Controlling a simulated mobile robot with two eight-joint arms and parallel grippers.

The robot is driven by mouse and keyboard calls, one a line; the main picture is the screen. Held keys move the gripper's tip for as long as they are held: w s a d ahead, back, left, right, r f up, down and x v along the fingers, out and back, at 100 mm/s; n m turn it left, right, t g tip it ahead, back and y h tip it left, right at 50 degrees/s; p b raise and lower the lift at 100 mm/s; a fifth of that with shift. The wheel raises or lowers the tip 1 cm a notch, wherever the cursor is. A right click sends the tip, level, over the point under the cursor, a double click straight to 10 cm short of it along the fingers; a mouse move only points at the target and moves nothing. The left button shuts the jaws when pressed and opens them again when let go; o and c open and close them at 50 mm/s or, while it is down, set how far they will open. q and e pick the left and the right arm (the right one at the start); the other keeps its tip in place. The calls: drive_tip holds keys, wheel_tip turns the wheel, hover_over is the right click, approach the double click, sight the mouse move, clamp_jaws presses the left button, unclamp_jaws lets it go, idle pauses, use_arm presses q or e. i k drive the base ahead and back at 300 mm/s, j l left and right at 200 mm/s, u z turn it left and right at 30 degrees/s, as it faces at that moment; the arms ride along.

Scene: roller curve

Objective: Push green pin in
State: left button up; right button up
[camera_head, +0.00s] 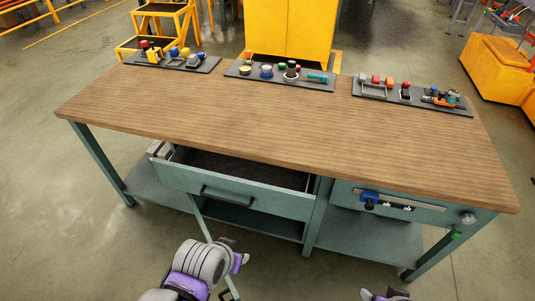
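A small green piece (456,236) that looks like the pin sits at the right front corner of the workbench, just below a grey round knob (467,218). How far it sticks out is too small to tell. Another green-topped part (281,67) stands on the middle board at the back. My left gripper (240,262), purple and grey, is low in front of the bench, left of centre and far from the corner piece. My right gripper (386,295) shows only partly at the bottom edge, below and left of the green piece. The fingers of both are unclear.
The wooden bench top (290,120) is clear in front. Three dark boards with small fittings line its back, including the right board (420,101). A drawer (235,190) stands open at the left front. A blue slider (369,198) sits on a front rail.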

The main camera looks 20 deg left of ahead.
sight(456, 236)
drive_tip(key=z, duration=1.35)
drive_tip(key=u, duration=0.5)
drive_tip(key=j+u, duration=0.1)
drive_tip(key=u, duration=0.85)
drive_tip(key=j+u, duration=0.1)
drive_tip(key=u, duration=0.35)
drive_tip(key=l+z, duration=0.15)
drive_tip(key=z, duration=1.85)
drive_tip(key=i+l+z, duration=0.15)
drive_tip(key=i+z, duration=0.35)
drive_tip(key=i, duration=0.1)
